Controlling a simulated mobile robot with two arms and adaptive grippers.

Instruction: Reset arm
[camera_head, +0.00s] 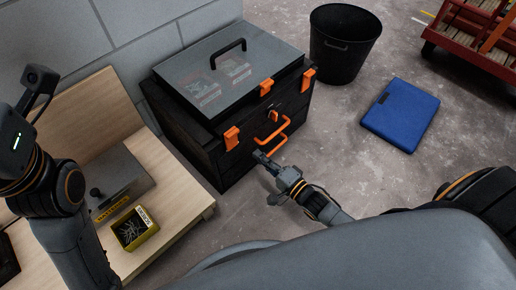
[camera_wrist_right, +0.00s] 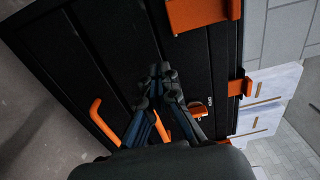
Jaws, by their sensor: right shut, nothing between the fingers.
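My right gripper (camera_head: 261,157) is shut and empty, low in front of the black tool chest (camera_head: 205,153). In the head view it is just below the chest's orange front handle (camera_head: 272,143). In the right wrist view, the closed fingers (camera_wrist_right: 161,72) point at the chest's dark front, with the orange handle (camera_wrist_right: 97,118) to their left. I cannot tell whether the fingertips touch the chest. My left arm (camera_head: 62,200) comes in at the left; its gripper does not show.
A wooden bench (camera_head: 172,172) at left bears a grey box (camera_head: 122,178) and a yellow box of nails (camera_head: 136,229). A black bin (camera_head: 343,45) stands behind right of the chest. A blue case (camera_head: 402,114) lies on the floor. A red cart (camera_head: 470,42) is at upper right. Floor between is clear.

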